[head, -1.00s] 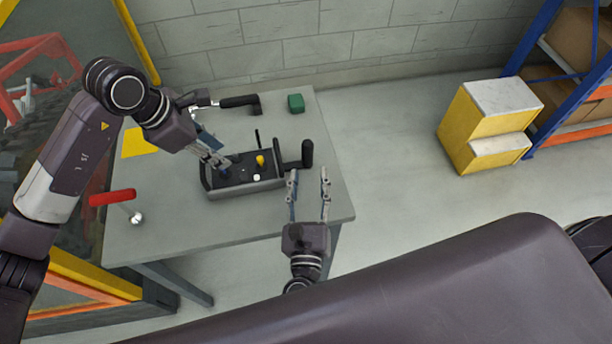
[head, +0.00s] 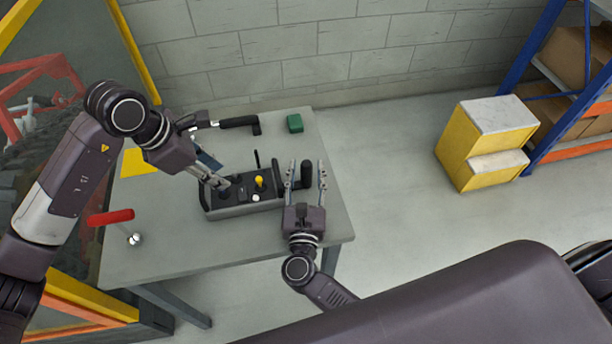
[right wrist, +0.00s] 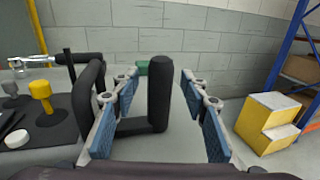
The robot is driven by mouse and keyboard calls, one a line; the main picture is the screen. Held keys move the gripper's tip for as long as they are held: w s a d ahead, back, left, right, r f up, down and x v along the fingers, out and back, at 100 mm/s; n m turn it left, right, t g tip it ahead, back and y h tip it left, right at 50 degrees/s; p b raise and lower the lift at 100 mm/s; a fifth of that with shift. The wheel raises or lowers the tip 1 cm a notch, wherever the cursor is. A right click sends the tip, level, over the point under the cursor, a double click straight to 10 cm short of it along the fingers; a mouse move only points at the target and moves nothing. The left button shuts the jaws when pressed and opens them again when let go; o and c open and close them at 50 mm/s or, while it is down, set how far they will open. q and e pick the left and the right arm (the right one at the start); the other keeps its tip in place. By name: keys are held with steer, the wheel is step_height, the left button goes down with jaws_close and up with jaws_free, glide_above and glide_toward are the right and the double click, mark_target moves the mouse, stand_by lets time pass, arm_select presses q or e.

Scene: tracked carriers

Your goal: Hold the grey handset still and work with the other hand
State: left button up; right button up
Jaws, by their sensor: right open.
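The grey handset (head: 238,211) lies on the table, with a dark panel, a yellow knob (head: 260,180), a white button (head: 256,198) and an upright black side grip (head: 306,182). The yellow knob (right wrist: 40,92) and black grip (right wrist: 160,80) also show in the right wrist view. My right gripper (head: 306,168) is open, with one finger on each side of the black grip, and gaps show beside it. My left gripper (head: 217,182) reaches down to the left part of the panel, by a dark stick. Its fingertips are too small to tell whether they grip it.
On the grey table (head: 180,250) are a green block (head: 295,123), a black-handled tool (head: 238,121), a yellow sheet (head: 138,162) and a red-handled item (head: 112,216). Yellow steps (head: 465,145) and a blue rack stand right. The table's front right is clear.

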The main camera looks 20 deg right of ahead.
steer(key=shift+c, duration=0.2)
jaws_close()
arm_select(q)
steer(key=shift+c, duration=0.4)
